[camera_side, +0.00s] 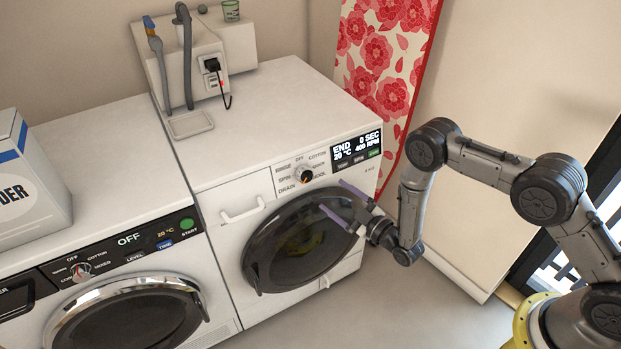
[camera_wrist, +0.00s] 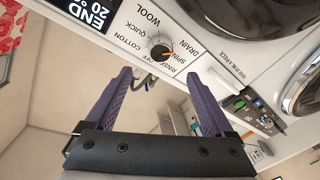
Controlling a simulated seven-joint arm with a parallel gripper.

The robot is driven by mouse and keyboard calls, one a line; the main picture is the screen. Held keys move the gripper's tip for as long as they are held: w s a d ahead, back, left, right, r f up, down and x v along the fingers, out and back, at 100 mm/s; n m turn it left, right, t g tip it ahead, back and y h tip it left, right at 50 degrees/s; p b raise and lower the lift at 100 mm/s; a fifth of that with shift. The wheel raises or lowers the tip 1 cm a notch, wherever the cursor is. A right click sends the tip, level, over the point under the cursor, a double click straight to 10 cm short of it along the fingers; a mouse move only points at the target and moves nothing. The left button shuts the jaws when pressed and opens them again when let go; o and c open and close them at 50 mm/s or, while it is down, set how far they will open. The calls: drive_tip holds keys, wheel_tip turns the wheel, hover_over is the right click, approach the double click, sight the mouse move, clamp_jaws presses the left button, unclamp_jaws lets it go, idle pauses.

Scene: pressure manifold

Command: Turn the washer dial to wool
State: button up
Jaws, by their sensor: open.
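The washer (camera_side: 228,181) is the white machine on the right. Its round dial (camera_side: 306,176) sits on the front panel, ringed by labels including OFF, COTTON, QUICK, WOOL, DRAIN, SPIN and RINSE. In the wrist view the dial (camera_wrist: 159,52) shows an orange pointer mark lying toward SPIN and DRAIN; I cannot tell exactly which. WOOL (camera_wrist: 149,16) is printed on the far side of QUICK from COTTON. My gripper (camera_side: 331,194) is open and empty, in front of the washer, low and right of the dial. In the wrist view its purple fingers (camera_wrist: 157,73) are apart, clear of the dial.
The washer's display (camera_side: 356,147) reads END, 20 °C, 0 SEC, 400 RPM. A dark round door (camera_side: 290,245) lies below the panel, and a white drawer handle (camera_side: 243,211) is left of it. A second machine (camera_side: 130,250) with its own dial (camera_side: 83,269) stands left. A floral cloth (camera_side: 385,55) hangs behind.

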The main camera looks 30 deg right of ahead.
sight(307, 176)
drive_tip(key=x, duration=1)
drive_tip(key=shift+w, duration=0.2)
drive_tip(key=shift+c, duration=0.3)
drive_tip(key=c, duration=1.3)
